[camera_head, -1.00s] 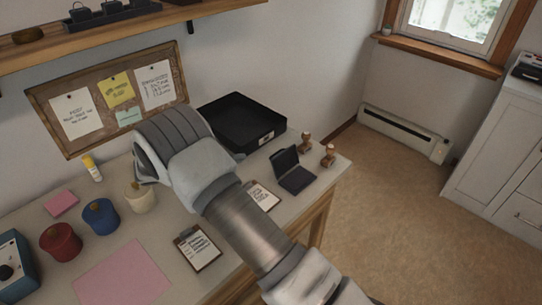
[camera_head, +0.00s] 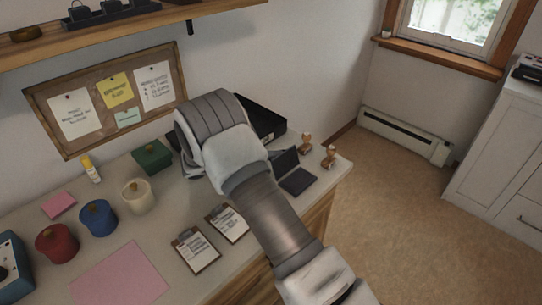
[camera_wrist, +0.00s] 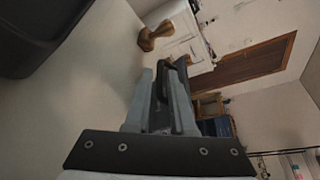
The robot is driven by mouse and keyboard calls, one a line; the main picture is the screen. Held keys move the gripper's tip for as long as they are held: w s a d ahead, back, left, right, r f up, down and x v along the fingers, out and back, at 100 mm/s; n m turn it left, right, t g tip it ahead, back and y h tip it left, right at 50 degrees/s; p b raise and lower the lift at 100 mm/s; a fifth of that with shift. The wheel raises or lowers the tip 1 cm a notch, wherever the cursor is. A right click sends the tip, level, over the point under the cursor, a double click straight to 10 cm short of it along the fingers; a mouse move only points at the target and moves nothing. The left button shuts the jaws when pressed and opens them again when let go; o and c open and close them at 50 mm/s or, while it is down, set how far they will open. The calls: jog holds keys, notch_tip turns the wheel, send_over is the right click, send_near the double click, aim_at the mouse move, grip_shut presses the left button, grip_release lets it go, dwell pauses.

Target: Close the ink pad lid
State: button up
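The ink pad is a small dark case near the right end of the desk in the head view. Its lid (camera_head: 284,160) stands raised at the back, and its base (camera_head: 298,181) lies flat on the desktop. My arm's wrist hides part of its left side. My gripper fingers are hidden behind my wrist in the head view. In the wrist view my gripper (camera_wrist: 163,72) shows two grey fingers close together, with a dark shape by their tips that I cannot identify for certain. I cannot tell whether they are open or shut.
Two wooden stamps (camera_head: 306,142) (camera_head: 329,157) stand right of the ink pad, by the desk's edge. A black tray (camera_head: 262,118) lies behind my wrist. Two clipboards (camera_head: 194,250) (camera_head: 228,223) lie in front, and a green lidded box (camera_head: 151,157) stands to the left.

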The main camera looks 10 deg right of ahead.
grip_shut()
dwell(1.3)
